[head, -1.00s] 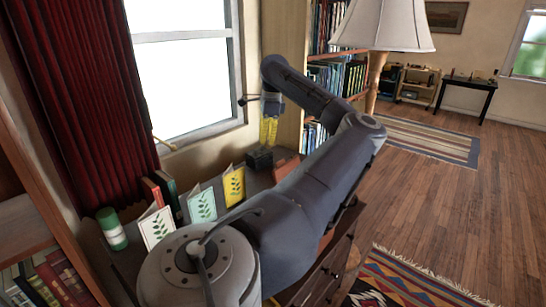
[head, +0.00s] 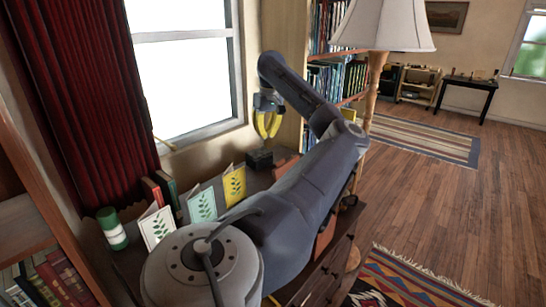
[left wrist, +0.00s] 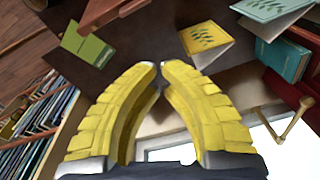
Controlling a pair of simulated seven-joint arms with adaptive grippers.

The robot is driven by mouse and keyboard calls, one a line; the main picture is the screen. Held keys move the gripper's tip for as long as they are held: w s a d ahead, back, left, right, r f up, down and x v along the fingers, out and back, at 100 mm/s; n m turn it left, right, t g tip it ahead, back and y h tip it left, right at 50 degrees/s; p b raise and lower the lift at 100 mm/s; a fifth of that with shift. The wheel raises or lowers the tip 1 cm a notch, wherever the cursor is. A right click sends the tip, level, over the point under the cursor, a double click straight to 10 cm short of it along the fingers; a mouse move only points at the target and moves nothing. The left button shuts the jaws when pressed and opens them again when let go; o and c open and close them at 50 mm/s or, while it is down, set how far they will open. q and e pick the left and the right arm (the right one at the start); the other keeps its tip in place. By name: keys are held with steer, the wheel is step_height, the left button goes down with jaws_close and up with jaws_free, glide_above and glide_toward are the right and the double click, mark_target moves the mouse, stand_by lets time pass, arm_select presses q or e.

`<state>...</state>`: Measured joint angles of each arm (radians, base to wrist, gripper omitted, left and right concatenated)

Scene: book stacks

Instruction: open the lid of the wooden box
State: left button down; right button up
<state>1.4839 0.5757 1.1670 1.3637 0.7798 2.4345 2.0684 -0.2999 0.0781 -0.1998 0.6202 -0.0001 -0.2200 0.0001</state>
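My left gripper (head: 268,136) is in the air in front of the window, above the far end of the dark cabinet top. Its yellow fingers curve together, with tips almost meeting in the left wrist view (left wrist: 155,68) and nothing held between them. Below it in the head view stands a small dark box-like object (head: 260,159). Beside that, a reddish-brown object (head: 285,167) is partly hidden by my left arm. I cannot tell whether this is the wooden box, and no lid can be made out. My right gripper is not in view.
Yellow (head: 234,186), pale green (head: 203,205) and white (head: 157,226) leaf-pattern cards stand along the cabinet, with upright books behind and a green-white cylinder (head: 112,230) at left. A lamp (head: 384,25) and bookshelf stand beyond. The wrist view shows a green object (left wrist: 88,44).

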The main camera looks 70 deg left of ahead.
arm_select(q)
step_height(320, 180, down, 10)
steer(key=n, duration=0.4)
steer(key=shift+w+d+r, duration=0.25)
steer(key=shift+w+d, duration=0.2)
steer(key=shift+d, duration=0.25)
steer(key=shift+w+d+r, duration=0.25)
steer(key=shift+w+d, duration=0.2)
steer(key=shift+d, duration=0.2)
steer(key=shift+s, duration=0.1)
